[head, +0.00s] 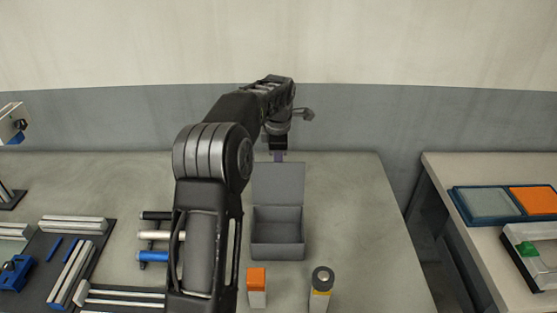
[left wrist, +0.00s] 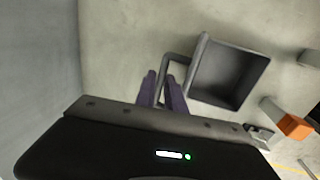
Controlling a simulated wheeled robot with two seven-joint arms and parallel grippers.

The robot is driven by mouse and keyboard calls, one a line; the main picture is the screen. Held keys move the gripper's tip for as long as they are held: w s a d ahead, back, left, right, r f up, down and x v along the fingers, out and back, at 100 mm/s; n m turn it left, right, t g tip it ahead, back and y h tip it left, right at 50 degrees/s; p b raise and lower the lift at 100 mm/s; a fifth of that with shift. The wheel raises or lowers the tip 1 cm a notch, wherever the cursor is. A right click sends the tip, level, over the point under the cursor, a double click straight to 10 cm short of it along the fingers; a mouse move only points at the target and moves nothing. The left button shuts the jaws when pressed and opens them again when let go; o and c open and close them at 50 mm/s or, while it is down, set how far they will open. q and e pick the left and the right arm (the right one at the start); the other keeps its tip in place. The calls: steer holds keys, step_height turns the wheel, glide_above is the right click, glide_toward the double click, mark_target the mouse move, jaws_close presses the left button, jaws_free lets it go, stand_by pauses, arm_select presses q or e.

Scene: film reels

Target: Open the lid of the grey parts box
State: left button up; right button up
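The grey parts box (head: 277,248) stands on the table with its lid (head: 277,184) raised upright at the back edge. In the left wrist view the open box (left wrist: 250,75) shows an empty-looking interior. The lid there (left wrist: 198,65) is seen nearly edge-on. My left gripper (head: 278,157) is just behind the lid's top edge in the head view. My right gripper is out of view.
An orange-topped container (head: 257,287) and a dark-capped canister (head: 321,287) stand in front of the box. Rollers (head: 153,256) and a rail fixture (head: 75,270) lie to the left. A side table (head: 470,170) with trays is at right, across a gap.

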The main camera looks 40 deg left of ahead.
arm_select(q)
steer(key=o, duration=0.4)
steer(key=shift+a+r, duration=0.1)
steer(key=shift+s+d+r+b, duration=0.15)
steer(key=shift+s+r+b, duration=0.1)
steer(key=shift+r, duration=1.05)
steer(key=shift+s+d+r+b, duration=0.2)
steer(key=shift+r+b, duration=0.1)
steer(key=shift+r, duration=0.95)
steer(key=shift+s+d+r+b, duration=0.1)
steer(key=shift+s+r+b, duration=0.15)
steer(key=shift+r, duration=1.05)
